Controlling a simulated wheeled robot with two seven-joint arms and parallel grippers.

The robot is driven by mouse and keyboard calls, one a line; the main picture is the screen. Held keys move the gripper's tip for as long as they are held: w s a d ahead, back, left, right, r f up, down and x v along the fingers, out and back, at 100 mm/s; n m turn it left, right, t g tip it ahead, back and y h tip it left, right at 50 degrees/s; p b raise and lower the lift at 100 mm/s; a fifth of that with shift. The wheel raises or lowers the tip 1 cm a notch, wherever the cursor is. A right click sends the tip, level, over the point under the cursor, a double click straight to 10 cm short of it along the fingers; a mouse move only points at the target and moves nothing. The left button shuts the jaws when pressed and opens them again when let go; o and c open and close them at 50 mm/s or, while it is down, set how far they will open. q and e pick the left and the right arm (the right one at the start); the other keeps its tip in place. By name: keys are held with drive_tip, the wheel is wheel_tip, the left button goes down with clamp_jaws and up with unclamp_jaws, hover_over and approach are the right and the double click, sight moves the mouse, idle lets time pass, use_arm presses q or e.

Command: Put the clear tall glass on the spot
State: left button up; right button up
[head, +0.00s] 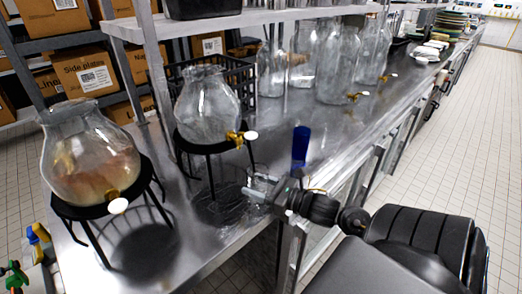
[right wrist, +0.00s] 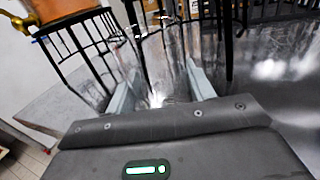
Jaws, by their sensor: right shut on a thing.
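My right gripper (head: 260,187) reaches in over the front edge of the steel counter, beside the middle dispenser stand. It is shut on the clear tall glass (head: 252,179), which is see-through and hard to make out against the counter. In the right wrist view the two pale fingers of the right gripper (right wrist: 160,88) stand on either side of the faint glass (right wrist: 157,72). I cannot tell whether its base touches the counter. No marked spot can be made out. My left gripper is not in view.
A blue glass (head: 300,147) stands on the counter behind the gripper. A dispenser jar (head: 207,105) with a brass tap sits on a black stand (head: 210,146). Another jar (head: 88,155) with amber liquid stands at left. Several clear jars line the back. Bare counter (head: 205,240) lies in front.

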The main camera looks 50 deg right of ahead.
drive_tip(key=shift+w+f+p, duration=0.15)
drive_tip(key=shift+w+f, duration=0.05)
drive_tip(key=shift+w, duration=1.7)
drive_tip(key=shift+w+f+p, duration=0.15)
drive_tip(key=shift+w, duration=1.75)
drive_tip(key=shift+s+d+f+b, duration=0.1)
drive_tip(key=shift+f+b, duration=0.4)
drive_tip(key=shift+b, duration=0.2)
drive_tip(key=o, duration=1.2)
